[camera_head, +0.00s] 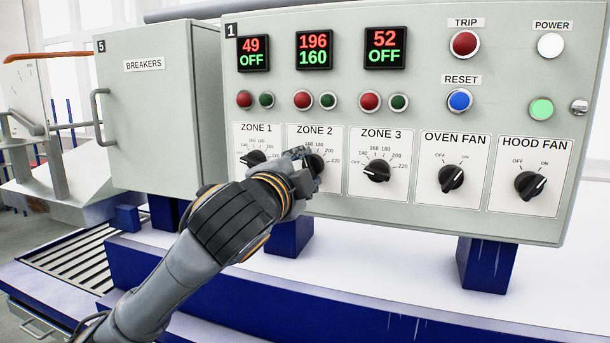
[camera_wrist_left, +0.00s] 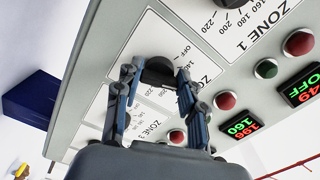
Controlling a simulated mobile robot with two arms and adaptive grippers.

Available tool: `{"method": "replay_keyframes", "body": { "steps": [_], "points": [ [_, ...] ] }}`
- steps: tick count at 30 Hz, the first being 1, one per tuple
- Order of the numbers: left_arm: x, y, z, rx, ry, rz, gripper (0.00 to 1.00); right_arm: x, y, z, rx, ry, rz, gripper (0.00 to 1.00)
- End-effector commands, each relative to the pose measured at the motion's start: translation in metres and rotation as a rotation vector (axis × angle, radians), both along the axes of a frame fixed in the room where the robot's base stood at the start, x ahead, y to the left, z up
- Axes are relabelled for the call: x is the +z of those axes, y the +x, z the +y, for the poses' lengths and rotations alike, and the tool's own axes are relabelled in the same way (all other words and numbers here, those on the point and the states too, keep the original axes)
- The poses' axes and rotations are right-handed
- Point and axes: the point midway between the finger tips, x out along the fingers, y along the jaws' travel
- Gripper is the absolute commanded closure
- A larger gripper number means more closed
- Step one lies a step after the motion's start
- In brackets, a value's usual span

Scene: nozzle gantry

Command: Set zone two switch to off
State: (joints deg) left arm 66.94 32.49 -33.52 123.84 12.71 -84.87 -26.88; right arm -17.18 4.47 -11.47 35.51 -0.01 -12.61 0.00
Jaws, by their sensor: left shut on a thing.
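The black zone 2 switch (camera_head: 316,161) is a round knob on the grey control panel, under the zone 2 display (camera_head: 314,49), which reads 196 over 160. My left gripper (camera_head: 303,168) is at this knob and covers part of it and its dial marks. In the left wrist view the two fingers (camera_wrist_left: 157,82) lie on either side of the zone 2 knob (camera_wrist_left: 158,70), shut on it. The OFF mark shows near the knob in that view. The knob's exact pointer direction is hidden. My right gripper is not in view.
The zone 1 knob (camera_head: 254,158) and zone 3 knob (camera_head: 377,171) flank the zone 2 knob closely. Their displays read OFF. Oven fan (camera_head: 451,177) and hood fan (camera_head: 530,184) knobs sit farther right. A breakers cabinet (camera_head: 150,120) stands left. Open room lies before the panel.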

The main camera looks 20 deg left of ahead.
Motion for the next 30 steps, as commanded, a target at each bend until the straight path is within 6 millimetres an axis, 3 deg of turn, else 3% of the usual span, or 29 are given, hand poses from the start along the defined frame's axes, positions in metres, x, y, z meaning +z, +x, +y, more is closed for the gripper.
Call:
{"method": "replay_keyframes", "body": {
  "steps": [18,30],
  "points": [
    [-0.005,0.001,-0.002,0.0,-0.583,0.026,0.92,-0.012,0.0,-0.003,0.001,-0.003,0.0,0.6],
    [-0.005,0.0,-0.004,-0.001,-0.869,0.036,0.92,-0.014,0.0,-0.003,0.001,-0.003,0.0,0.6]
  ]
}}
